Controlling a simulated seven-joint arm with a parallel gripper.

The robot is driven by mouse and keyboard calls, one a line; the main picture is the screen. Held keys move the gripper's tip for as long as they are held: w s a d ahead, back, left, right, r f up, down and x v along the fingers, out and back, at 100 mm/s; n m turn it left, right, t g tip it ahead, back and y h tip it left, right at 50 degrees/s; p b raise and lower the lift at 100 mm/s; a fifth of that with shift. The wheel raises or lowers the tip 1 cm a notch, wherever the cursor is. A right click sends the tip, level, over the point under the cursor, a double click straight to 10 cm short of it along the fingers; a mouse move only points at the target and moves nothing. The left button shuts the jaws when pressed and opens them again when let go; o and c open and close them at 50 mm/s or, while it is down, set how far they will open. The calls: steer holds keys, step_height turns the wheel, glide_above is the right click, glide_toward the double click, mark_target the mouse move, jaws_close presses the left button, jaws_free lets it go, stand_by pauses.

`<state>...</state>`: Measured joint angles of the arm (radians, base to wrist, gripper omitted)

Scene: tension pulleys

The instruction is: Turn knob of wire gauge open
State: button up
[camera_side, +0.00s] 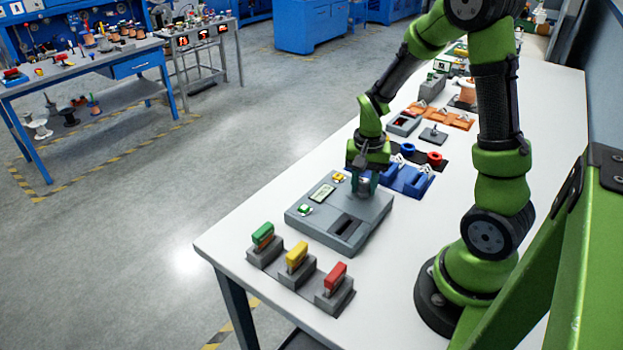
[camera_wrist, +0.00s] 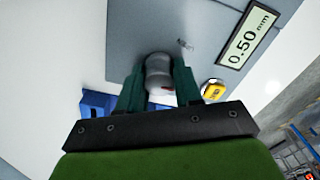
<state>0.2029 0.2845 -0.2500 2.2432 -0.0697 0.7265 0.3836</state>
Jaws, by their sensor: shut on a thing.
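The wire gauge (camera_side: 318,229) is a flat grey box on the white table in the side view. Its display (camera_wrist: 248,38) reads 0.50 mm in the wrist view. Its knob (camera_wrist: 158,68) is a rounded grey piece near the box's edge. My gripper (camera_wrist: 160,80) has its dark green fingers on both sides of the knob and is shut on it. In the side view my gripper (camera_side: 364,184) points down over the gauge's back right corner and hides most of the knob.
A yellow button (camera_wrist: 213,91) sits beside the display. A green button (camera_side: 305,210) and a dark slot (camera_side: 345,227) are also on the gauge. Green, yellow and red-topped pieces (camera_side: 297,256) stand in front. Blue holders (camera_side: 408,180) stand close behind my gripper.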

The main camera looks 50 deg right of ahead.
mark_target(364, 181)
steer(key=n, duration=1.1)
steer(key=shift+a, duration=0.1)
steer(key=shift+n, duration=1.9)
steer(key=o, duration=1)
steer(key=shift+o, duration=0.2)
step_height(364, 181, up, 17)
